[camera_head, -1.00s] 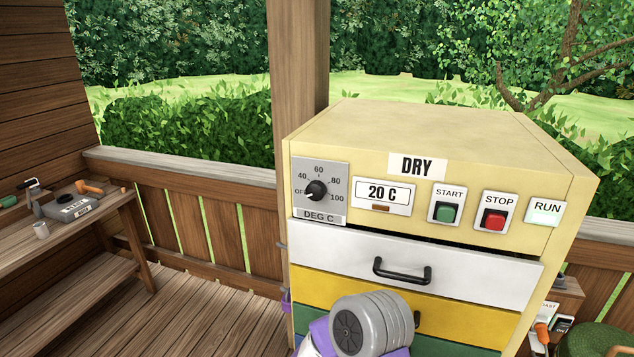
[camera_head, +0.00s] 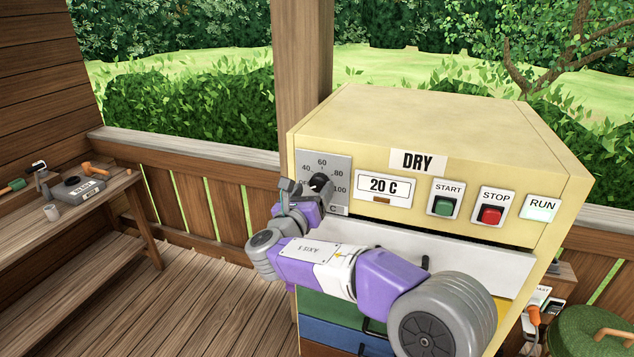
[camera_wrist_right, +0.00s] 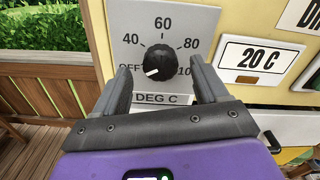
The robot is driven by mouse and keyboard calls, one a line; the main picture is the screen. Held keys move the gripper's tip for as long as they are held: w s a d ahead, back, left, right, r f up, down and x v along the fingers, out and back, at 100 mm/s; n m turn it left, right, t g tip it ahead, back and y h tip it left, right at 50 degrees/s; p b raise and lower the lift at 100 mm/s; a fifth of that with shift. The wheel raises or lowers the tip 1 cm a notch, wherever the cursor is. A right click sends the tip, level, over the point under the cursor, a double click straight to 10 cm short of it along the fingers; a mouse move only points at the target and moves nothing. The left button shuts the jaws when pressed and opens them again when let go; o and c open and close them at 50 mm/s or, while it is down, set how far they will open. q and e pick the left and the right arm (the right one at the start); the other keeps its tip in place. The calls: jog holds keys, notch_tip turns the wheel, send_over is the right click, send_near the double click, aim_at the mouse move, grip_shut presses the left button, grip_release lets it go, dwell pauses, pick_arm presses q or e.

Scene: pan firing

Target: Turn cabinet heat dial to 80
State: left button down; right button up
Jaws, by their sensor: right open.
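The black heat dial (camera_head: 320,182) sits on a grey plate marked DEG C, at the upper left of the cream cabinet (camera_head: 446,121). In the right wrist view the dial (camera_wrist_right: 158,61) shows whole, its white pointer aimed toward OFF. The display (camera_head: 384,187) reads 20 C. My right gripper (camera_head: 306,188) is in front of the dial plate. In the right wrist view its open fingers (camera_wrist_right: 161,84) stand to either side of the dial and below it, with a gap on both sides; contact is not visible. My left gripper is not in view.
A green START button (camera_head: 444,205), a red STOP button (camera_head: 490,215) and a lit RUN lamp (camera_head: 541,208) are to the right on the panel. A white drawer (camera_head: 470,262) with a black handle lies below. A wooden bench (camera_head: 92,217) stands at the left.

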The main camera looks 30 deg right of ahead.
aim_at(317, 184)
jog(key=shift+x, duration=1.9)
jog(key=shift+f, duration=0.1)
jog(key=c, duration=1)
